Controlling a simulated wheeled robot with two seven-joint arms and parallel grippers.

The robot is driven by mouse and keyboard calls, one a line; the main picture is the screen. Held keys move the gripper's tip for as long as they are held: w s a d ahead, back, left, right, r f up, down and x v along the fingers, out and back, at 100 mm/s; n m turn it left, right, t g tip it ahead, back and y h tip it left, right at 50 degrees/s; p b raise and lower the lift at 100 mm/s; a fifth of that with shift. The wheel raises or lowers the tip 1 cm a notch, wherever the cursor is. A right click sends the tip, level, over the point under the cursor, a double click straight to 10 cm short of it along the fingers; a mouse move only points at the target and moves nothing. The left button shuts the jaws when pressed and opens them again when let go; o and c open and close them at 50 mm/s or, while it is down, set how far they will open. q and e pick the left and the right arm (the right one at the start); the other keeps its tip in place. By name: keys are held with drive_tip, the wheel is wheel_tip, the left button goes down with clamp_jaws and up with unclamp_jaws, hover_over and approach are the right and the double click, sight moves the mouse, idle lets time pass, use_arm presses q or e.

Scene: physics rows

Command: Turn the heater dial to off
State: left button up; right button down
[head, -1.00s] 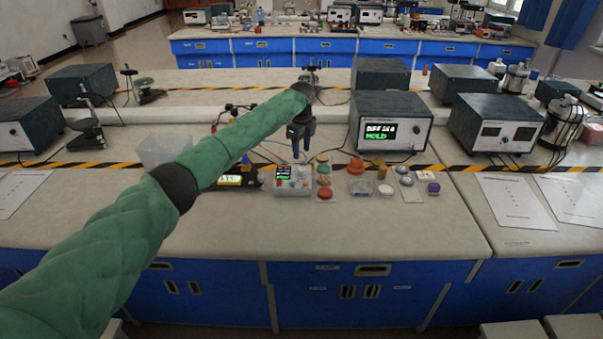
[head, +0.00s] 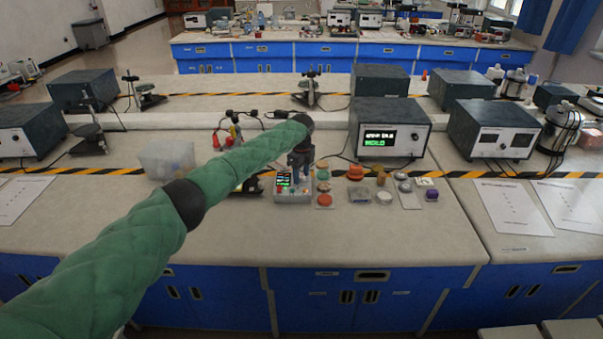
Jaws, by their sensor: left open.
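A small light-grey control box (head: 292,196) with a lit screen (head: 283,179) and small coloured controls stands on the near bench. I cannot make out a heater dial on it, as my gripper covers part of its top. My left gripper (head: 300,176) is open, pointing down at the box's right half, with its fingertips close to the top face. I cannot tell whether they touch anything. My right gripper is not in view.
A dark instrument (head: 391,131) with a lit display stands behind to the right. A clear bin (head: 167,160) is at left. Coloured round pieces (head: 324,187) and small dishes (head: 363,192) lie just right of the box. The bench front is clear.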

use_arm(q)
drive_tip(key=shift+c, duration=0.2)
drive_tip(key=c, duration=1)
drive_tip(key=shift+o, duration=0.2)
